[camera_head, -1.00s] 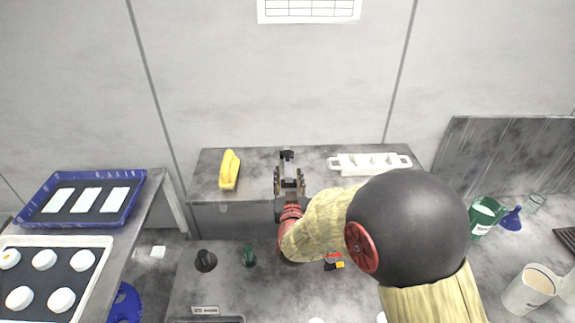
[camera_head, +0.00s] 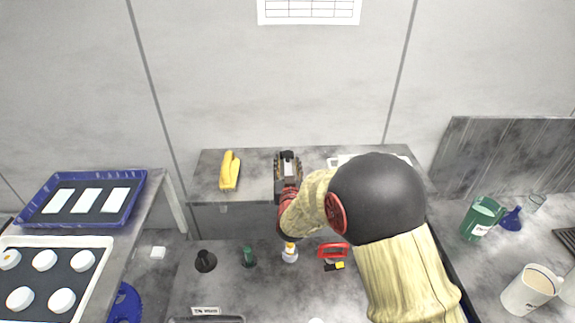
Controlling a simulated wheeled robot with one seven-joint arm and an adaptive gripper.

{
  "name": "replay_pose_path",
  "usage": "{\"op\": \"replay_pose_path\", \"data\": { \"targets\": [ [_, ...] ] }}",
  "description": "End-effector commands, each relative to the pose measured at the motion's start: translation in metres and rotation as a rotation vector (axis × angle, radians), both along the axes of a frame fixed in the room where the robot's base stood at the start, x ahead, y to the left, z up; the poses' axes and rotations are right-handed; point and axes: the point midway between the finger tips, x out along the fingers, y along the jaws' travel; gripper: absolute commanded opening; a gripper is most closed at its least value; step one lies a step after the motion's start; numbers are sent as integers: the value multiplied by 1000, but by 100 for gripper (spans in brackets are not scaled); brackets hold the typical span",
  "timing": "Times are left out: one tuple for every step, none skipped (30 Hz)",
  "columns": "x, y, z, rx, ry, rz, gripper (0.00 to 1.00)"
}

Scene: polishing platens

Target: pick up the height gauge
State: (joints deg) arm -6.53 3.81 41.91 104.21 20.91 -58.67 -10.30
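A small dark upright piece with a pale top (camera_head: 288,156), which I take to be the height gauge, stands on the grey back shelf (camera_head: 255,170) near its middle. My gripper (camera_head: 288,164) reaches over the shelf from the front, its two fingers apart, one on each side of this piece. The fingers and my wrist hide most of it, and I cannot see whether they touch it.
Below are a black knob-like item (camera_head: 205,261), a small green item (camera_head: 249,257), a white bottle (camera_head: 290,253) and a red-handled item (camera_head: 333,252).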

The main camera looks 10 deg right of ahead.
Motion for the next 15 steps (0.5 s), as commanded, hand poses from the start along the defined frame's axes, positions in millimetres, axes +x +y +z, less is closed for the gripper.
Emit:
{"op": "replay_pose_path", "data": {
  "targets": [
    [0,0,0,0,0,0,37],
    [0,0,0,0,0,0,35],
    [0,0,0,0,0,0,33],
    [0,0,0,0,0,0,31],
    [0,0,0,0,0,0,29],
    [0,0,0,0,0,0,27],
    [0,0,0,0,0,0,25],
    [0,0,0,0,0,0,24],
    [0,0,0,0,0,0,21],
    [0,0,0,0,0,0,20],
    [0,0,0,0,0,0,18],
    [0,0,0,0,0,0,16],
    [0,0,0,0,0,0,14],
    [0,0,0,0,0,0,12],
    [0,0,0,0,0,0,10]
  ]
}}
